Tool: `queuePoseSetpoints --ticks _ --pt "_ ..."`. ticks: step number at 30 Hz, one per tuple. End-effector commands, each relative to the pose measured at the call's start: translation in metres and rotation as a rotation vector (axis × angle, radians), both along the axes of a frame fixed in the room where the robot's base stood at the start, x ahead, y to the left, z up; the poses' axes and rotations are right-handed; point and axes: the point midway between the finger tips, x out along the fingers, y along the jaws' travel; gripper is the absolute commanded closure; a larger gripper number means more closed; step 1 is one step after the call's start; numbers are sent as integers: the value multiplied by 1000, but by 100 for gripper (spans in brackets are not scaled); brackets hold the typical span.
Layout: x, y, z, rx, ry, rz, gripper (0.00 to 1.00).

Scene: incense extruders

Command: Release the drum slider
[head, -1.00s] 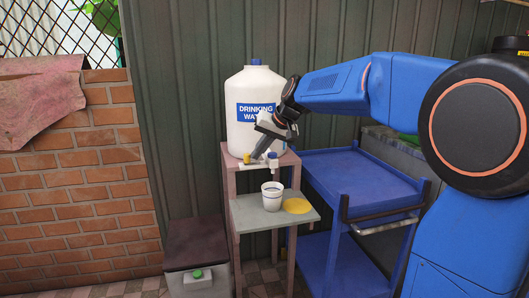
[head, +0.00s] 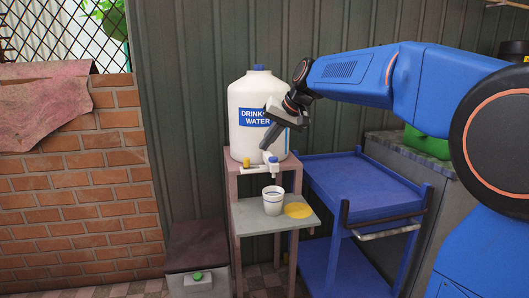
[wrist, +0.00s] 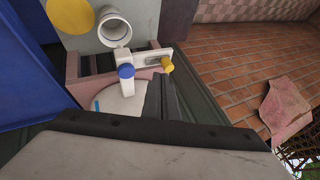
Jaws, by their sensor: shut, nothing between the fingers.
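The white water drum (head: 245,98) stands on the pink stand. At its lower front is a white tap with a blue knob (head: 273,160). A white slider bar (head: 256,171) with a yellow knob (head: 246,161) extends left of the tap. In the wrist view the blue knob (wrist: 126,71) and yellow knob (wrist: 167,65) both show clear of the gripper. My gripper (head: 266,147) is shut and empty. In the head view its tip appears just above the blue knob, in front of the drum; the exact gap cannot be told.
A white cup (head: 273,202) stands on the grey shelf (head: 252,221) below the tap, beside a yellow disc (head: 298,211). A blue cart (head: 360,184) stands close on the right. A brick wall (head: 75,185) is at left. A grey box (head: 197,283) stands on the floor.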

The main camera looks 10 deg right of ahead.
Motion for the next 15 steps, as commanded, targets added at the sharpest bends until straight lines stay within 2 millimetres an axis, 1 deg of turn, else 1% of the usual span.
queuePoseSetpoints --ticks 3,6,15 --pt "-4 -1 12 0 -1 0 100" --pt "-7 -2 18 0 -1 0 100" --pt "-8 -3 21 -1 -1 -1 100"
